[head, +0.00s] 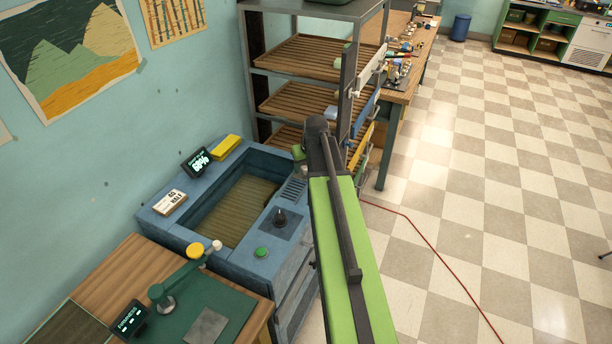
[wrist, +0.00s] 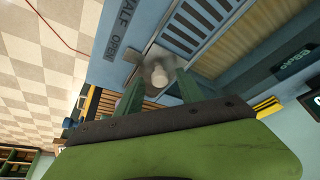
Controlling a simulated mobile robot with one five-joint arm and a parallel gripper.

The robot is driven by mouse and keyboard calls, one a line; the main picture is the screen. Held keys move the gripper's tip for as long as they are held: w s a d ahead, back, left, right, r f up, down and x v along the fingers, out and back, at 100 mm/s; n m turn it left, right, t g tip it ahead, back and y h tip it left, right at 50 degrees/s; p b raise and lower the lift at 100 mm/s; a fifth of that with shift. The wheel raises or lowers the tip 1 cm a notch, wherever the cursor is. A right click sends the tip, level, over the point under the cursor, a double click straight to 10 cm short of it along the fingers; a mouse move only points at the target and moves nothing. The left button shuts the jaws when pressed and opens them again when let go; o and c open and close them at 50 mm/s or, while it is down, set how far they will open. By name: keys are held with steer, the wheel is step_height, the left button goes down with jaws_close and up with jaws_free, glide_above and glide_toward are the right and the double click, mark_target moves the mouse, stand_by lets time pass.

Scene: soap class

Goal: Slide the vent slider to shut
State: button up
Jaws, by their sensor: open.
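In the wrist view, a pale rounded slider knob (wrist: 159,76) stands on a metal plate beside the slatted vent (wrist: 195,25). The blue panel there reads HALF and OPEN (wrist: 118,46), and the knob is nearest the OPEN end. My gripper (wrist: 158,88) is open, with one green finger on each side of the knob; I cannot tell whether either touches it. In the head view, the vent slats (head: 293,190) show on the blue unit's right rim. My gripper (head: 299,153) is partly hidden behind my arm there, and the slider knob is not visible.
The blue unit (head: 165,233) has a slatted basin, a dark knob (head: 280,217) and a green button (head: 262,252). A yellow block (head: 226,147) and a display (head: 196,162) sit at its back. A shelf rack (head: 258,85) stands close behind my gripper. Floor at right is mostly clear.

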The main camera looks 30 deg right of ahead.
steer(key=shift+c, duration=0.4)
jaws_close()
stand_by(0.6)
steer(key=shift+a, duration=0.1)
stand_by(0.4)
